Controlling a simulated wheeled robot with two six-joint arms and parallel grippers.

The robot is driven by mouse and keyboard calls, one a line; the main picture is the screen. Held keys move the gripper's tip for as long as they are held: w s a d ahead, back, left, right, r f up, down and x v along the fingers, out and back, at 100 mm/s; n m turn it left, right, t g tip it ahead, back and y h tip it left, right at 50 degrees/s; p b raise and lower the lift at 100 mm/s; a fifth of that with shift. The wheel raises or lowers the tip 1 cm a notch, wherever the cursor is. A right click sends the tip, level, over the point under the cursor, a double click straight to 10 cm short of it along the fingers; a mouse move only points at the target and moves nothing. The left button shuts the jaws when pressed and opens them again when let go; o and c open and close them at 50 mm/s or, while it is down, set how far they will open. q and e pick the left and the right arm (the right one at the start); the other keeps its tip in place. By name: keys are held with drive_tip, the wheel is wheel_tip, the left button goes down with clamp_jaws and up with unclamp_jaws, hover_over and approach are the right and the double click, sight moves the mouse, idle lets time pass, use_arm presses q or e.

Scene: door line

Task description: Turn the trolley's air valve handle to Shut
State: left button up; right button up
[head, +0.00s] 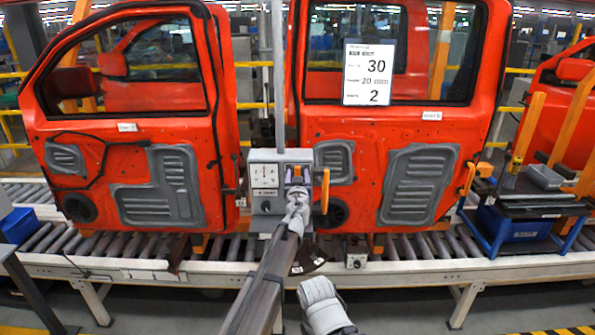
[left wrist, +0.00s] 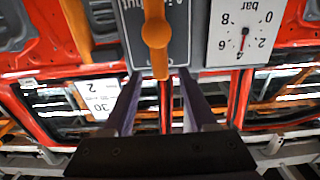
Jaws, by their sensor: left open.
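The grey air box (head: 265,155) stands in front of the red doors, with a white pressure gauge (head: 264,175) on its left half. My left gripper (head: 297,176) is at the right half of the box and hides most of the valve there in the head view. The left wrist view is upside down. In it the orange valve handle (left wrist: 155,35) lies upright in the picture on a dark labelled plate (left wrist: 180,52). My left gripper (left wrist: 159,78) is open, its fingers on either side of the handle's lower end. Contact is not clear. The label is only partly readable.
A red front door (head: 130,155) and a red rear door (head: 390,130) hang over the roller conveyor (head: 420,245). An orange bar (head: 325,190) stands just right of the box. A blue bin (head: 510,225) sits on a rack at the right.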

sight(298, 171)
use_arm(q)
drive_tip(key=w, duration=0.4)
drive_tip(key=shift+s, duration=0.1)
clamp_jaws()
idle(0.4)
